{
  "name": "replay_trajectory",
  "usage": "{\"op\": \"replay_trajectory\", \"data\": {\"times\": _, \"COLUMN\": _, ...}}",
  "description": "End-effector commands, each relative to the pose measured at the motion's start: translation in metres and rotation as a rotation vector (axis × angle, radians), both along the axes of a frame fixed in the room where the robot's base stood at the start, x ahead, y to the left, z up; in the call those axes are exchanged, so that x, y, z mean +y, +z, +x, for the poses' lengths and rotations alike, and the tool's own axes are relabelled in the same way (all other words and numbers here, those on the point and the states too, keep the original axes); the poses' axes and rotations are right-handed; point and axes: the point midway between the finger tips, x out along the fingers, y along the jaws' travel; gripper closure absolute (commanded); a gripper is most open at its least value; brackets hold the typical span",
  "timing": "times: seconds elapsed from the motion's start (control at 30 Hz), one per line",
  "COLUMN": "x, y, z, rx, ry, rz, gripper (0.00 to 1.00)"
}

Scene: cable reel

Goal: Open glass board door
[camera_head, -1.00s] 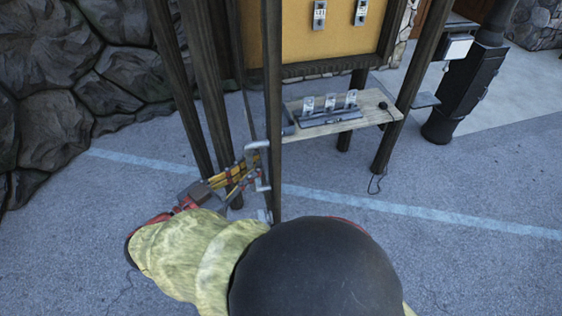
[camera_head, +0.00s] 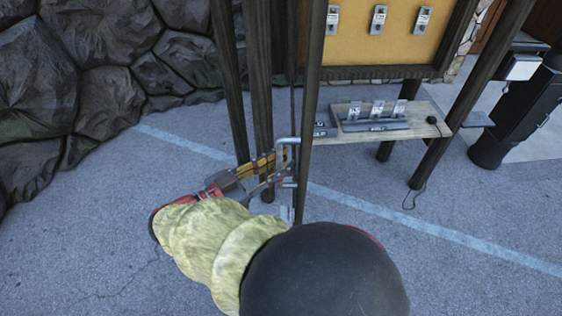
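The glass board door shows as a dark wooden frame edge (camera_head: 312,100), seen nearly edge-on and standing out in front of the yellow board (camera_head: 352,42). I cannot make out the glass itself. A grey metal handle (camera_head: 287,143) sits on the frame's left side. My gripper (camera_head: 283,168), with yellow and black fingers, reaches from the lower left to this handle. The fingertips overlap the handle in the picture. Whether they are closed on it or only touch it is hard to tell, as the tips are small and partly behind the bar.
A wooden shelf (camera_head: 425,122) with a device and several clear-fronted units stands behind the door frame. Dark posts (camera_head: 228,80) rise left of it. A rock wall (camera_head: 100,70) fills the upper left. A dark pillar (camera_head: 515,115) stands right. Pavement in front is clear.

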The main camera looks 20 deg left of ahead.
Motion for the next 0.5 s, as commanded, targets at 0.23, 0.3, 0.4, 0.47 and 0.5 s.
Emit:
{"op": "replay_trajectory", "data": {"times": 0.23, "x": 0.0, "y": 0.001, "z": 0.001, "rx": -0.001, "ry": 0.001, "rz": 0.002, "gripper": 0.72}}
{"op": "replay_trajectory", "data": {"times": 0.3, "x": 0.0, "y": 0.001, "z": 0.0, "rx": -0.001, "ry": 0.001, "rz": 0.002, "gripper": 0.72}}
{"op": "replay_trajectory", "data": {"times": 0.4, "x": 0.003, "y": 0.001, "z": -0.003, "rx": -0.002, "ry": 0.002, "rz": 0.003, "gripper": 0.72}}
{"op": "replay_trajectory", "data": {"times": 0.47, "x": 0.006, "y": 0.001, "z": -0.009, "rx": -0.002, "ry": 0.002, "rz": 0.001, "gripper": 0.72}}
{"op": "replay_trajectory", "data": {"times": 0.5, "x": 0.009, "y": 0.001, "z": -0.013, "rx": -0.002, "ry": 0.003, "rz": 0.002, "gripper": 0.72}}
